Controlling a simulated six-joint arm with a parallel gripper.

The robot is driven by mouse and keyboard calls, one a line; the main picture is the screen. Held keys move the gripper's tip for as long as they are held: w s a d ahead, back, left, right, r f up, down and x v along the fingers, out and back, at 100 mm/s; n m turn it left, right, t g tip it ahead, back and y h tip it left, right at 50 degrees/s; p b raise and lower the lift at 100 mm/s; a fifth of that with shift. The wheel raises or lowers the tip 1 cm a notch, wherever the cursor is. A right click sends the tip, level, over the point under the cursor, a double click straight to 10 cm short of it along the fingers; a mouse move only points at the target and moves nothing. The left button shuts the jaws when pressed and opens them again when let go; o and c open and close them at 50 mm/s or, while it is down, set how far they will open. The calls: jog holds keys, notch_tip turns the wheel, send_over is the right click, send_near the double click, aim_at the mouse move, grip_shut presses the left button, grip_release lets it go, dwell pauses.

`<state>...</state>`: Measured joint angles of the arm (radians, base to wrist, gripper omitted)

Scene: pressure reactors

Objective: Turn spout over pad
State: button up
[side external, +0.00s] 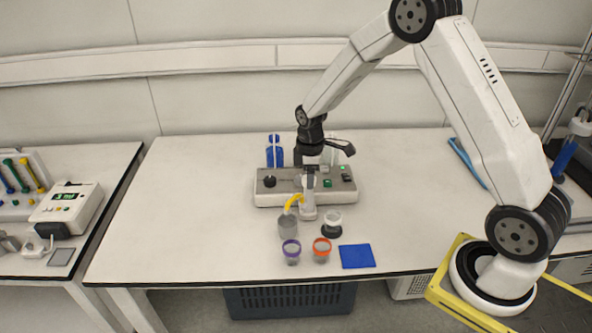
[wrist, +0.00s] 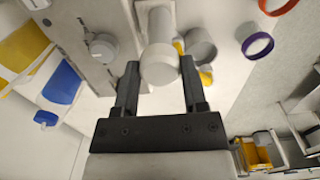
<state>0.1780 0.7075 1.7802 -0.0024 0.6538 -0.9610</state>
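The yellow spout (side external: 293,202) sticks out from a grey-white post (side external: 309,208) at the front of a reactor base (side external: 263,192). It points left and forward, above a grey cup (side external: 288,228). The blue pad (side external: 357,256) lies flat on the table to the right, clear of the spout. My gripper (side external: 309,172) points down over the post. In the wrist view, my gripper (wrist: 159,68) is open, with one finger on each side of the post's round end (wrist: 159,66). Contact is unclear. Yellow spout parts (wrist: 206,77) show beside the right finger.
A purple-rimmed cup (side external: 291,251), an orange-rimmed cup (side external: 322,250) and a white-topped dark jar (side external: 332,224) stand near the post. A blue bottle (side external: 274,155) stands behind the base. The table's left part is clear.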

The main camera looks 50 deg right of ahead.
grip_shut()
jog(key=shift+n, duration=0.3)
jog(key=n, duration=0.6)
jog(key=shift+n, duration=0.4)
jog(key=n, duration=1)
jog(key=shift+n, duration=0.3)
jog(key=o, duration=0.8)
grip_release()
jog(key=shift+o, duration=0.2)
